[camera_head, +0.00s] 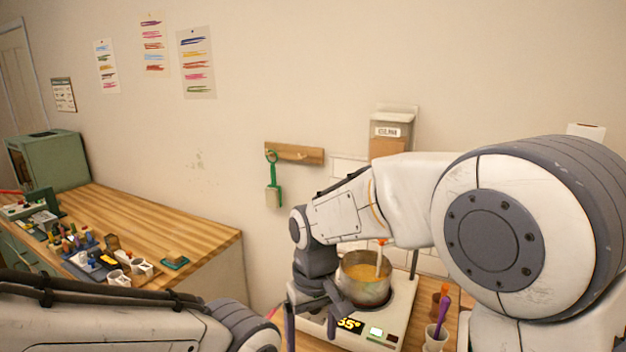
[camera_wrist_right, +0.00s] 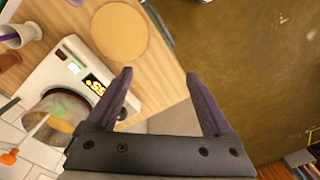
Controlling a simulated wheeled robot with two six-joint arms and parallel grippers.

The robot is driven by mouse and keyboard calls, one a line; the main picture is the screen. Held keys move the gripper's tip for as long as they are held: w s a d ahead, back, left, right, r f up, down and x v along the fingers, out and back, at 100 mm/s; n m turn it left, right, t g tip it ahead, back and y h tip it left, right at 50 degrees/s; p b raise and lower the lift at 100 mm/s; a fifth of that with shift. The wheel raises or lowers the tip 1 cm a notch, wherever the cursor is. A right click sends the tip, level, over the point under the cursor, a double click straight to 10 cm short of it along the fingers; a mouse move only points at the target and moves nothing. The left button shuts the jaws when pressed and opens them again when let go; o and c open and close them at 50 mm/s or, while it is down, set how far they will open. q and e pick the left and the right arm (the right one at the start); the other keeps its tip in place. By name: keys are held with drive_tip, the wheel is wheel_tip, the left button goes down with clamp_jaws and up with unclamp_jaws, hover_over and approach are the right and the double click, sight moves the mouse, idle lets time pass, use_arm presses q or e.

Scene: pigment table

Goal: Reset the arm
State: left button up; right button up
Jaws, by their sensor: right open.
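My right arm comes in from the right in the head view, and its gripper (camera_head: 313,320) points down, left of the hot plate. In the right wrist view the gripper (camera_wrist_right: 159,76) has its two dark fingers spread wide with nothing between them. A metal pot (camera_head: 366,284) of yellowish liquid stands on the white hot plate (camera_head: 397,318), close to the right gripper; an orange-tipped stirrer (camera_head: 381,250) leans in it. The pot also shows in the right wrist view (camera_wrist_right: 66,104). My left arm crosses the bottom left; its gripper is out of view.
A cup (camera_head: 434,340) with a purple tool stands right of the hot plate. A round wooden board (camera_wrist_right: 120,31) lies on the table in the right wrist view. A left counter (camera_head: 190,235) holds jars and white cups. A green scoop (camera_head: 273,185) hangs on the wall.

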drive_tip(key=s+d+n, duration=0.1)
drive_tip(key=s+d, duration=0.1)
drive_tip(key=s, duration=0.8)
drive_tip(key=s+d+n, duration=0.1)
drive_tip(key=s+d, duration=0.2)
drive_tip(key=s, duration=0.7)
drive_tip(key=shift+s+y, duration=0.15)
drive_tip(key=shift+y, duration=0.15)
